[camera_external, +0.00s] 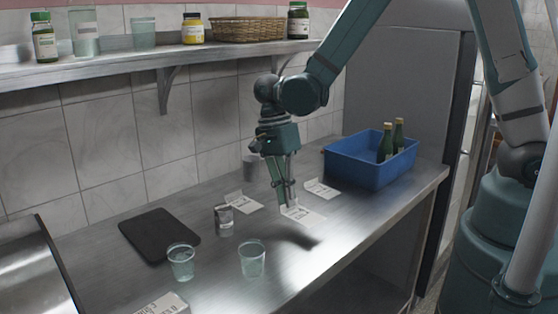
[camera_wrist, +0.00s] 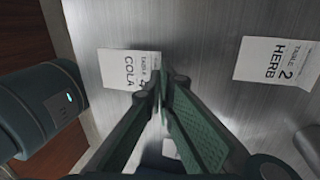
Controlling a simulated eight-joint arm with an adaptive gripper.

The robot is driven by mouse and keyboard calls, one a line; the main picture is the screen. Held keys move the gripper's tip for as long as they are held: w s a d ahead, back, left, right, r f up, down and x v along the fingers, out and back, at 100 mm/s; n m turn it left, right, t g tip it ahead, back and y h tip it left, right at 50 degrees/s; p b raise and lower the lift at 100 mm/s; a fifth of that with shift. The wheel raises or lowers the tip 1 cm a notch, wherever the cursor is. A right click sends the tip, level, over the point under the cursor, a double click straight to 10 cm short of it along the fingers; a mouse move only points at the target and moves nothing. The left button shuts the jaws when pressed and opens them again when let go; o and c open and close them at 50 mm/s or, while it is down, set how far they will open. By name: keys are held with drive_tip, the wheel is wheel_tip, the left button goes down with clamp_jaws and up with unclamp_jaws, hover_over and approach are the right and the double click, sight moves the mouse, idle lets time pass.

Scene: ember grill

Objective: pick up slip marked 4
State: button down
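The white slip marked 4, with COLA printed on it, lies left of my fingertips in the wrist view (camera_wrist: 128,66). Its right edge comes up to the fingertips. My gripper (camera_external: 288,206) points down at the counter. In the wrist view its fingers (camera_wrist: 164,86) converge and the tips look together. I cannot tell whether the slip's edge is between them. A slip marked 2, HERB, (camera_wrist: 274,62) lies farther right.
The steel counter (camera_external: 335,232) holds two more slips nearby, a small can (camera_external: 223,217), two clear glasses, a black board (camera_external: 160,236) and a blue bin (camera_external: 368,164) with green bottles. A shelf with jars and a basket (camera_external: 247,29) runs along the wall.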

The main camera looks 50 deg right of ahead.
drive_tip(key=shift+s+v, duration=0.25)
drive_tip(key=shift+v, duration=0.7)
drive_tip(key=shift+s+v, duration=0.2)
drive_tip(key=shift+v, duration=0.75)
drive_tip(key=shift+s+v, duration=0.25)
drive_tip(key=shift+v, duration=0.65)
drive_tip(key=shift+r, duration=0.15)
